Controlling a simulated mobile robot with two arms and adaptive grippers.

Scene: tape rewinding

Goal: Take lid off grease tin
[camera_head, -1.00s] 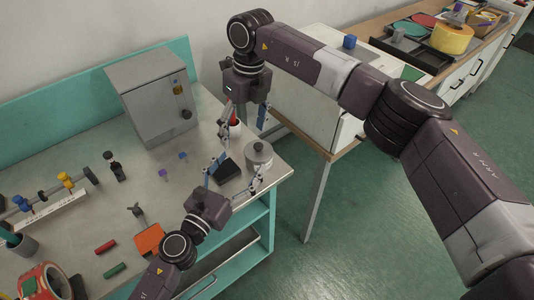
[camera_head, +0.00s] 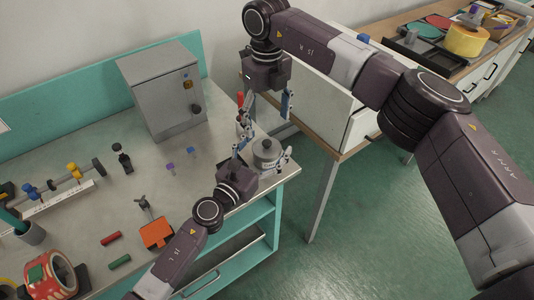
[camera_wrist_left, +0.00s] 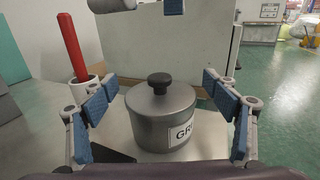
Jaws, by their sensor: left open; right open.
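The grease tin (camera_head: 266,158) is a grey metal cylinder near the right corner of the workbench. Its lid (camera_wrist_left: 160,99) is on it, with a black knob (camera_wrist_left: 159,79) on top, and a partly hidden label shows on its side. My left gripper (camera_head: 265,157) is open, its blue-padded fingers on either side of the tin. In the left wrist view the tin stands between these fingers with a visible gap on each side. My right gripper (camera_head: 265,108) is open and empty, pointing down above the bench behind the tin.
A red handle (camera_wrist_left: 70,46) stands in a light cup (camera_wrist_left: 86,85) close behind my left gripper's finger. A grey cabinet (camera_head: 163,90) stands at the back. The bench edge is just right of the tin. Loose tools lie to the left.

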